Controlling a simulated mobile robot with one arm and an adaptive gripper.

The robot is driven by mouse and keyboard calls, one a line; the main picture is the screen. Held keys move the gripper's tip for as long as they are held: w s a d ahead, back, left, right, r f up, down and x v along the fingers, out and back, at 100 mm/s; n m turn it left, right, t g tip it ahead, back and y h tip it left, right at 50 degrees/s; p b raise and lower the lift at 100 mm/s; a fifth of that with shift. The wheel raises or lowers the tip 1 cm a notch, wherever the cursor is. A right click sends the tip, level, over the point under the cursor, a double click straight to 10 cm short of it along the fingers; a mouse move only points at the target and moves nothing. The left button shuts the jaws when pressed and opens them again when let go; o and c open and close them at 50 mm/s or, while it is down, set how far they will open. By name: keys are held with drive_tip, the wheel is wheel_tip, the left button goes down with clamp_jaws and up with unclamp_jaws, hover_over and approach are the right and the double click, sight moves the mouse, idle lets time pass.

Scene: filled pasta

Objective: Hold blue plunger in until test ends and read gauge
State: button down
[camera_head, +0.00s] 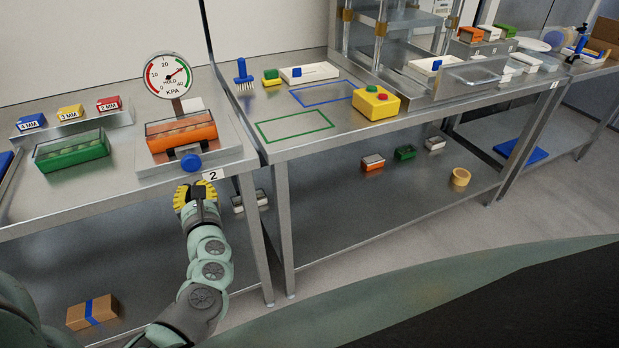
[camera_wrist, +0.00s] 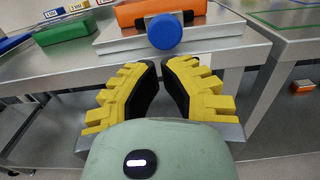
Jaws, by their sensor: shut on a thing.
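The blue plunger (camera_head: 191,162) is a round knob on the front of the metal test fixture (camera_head: 150,178), below an orange box (camera_head: 182,132). It also shows just beyond my fingertips in the wrist view (camera_wrist: 165,31). My gripper (camera_head: 197,186), with yellow ribbed fingers, is just in front of and below the plunger. Its fingertips (camera_wrist: 161,64) are close together, with nothing visible between them and a visible gap to the plunger.
A green box (camera_head: 72,151) lies left of the fixture, before a rack of blue, yellow and red labelled boxes. The right table holds a yellow button box (camera_head: 376,103) and green and blue outlines. The table's front edge lies close to my gripper.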

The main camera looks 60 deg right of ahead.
drive_tip(key=v, duration=0.6)
drive_tip(key=shift+s+a+b, duration=0.2)
drive_tip(key=shift+b, duration=0.15)
drive_tip(key=shift+w+r, duration=0.1)
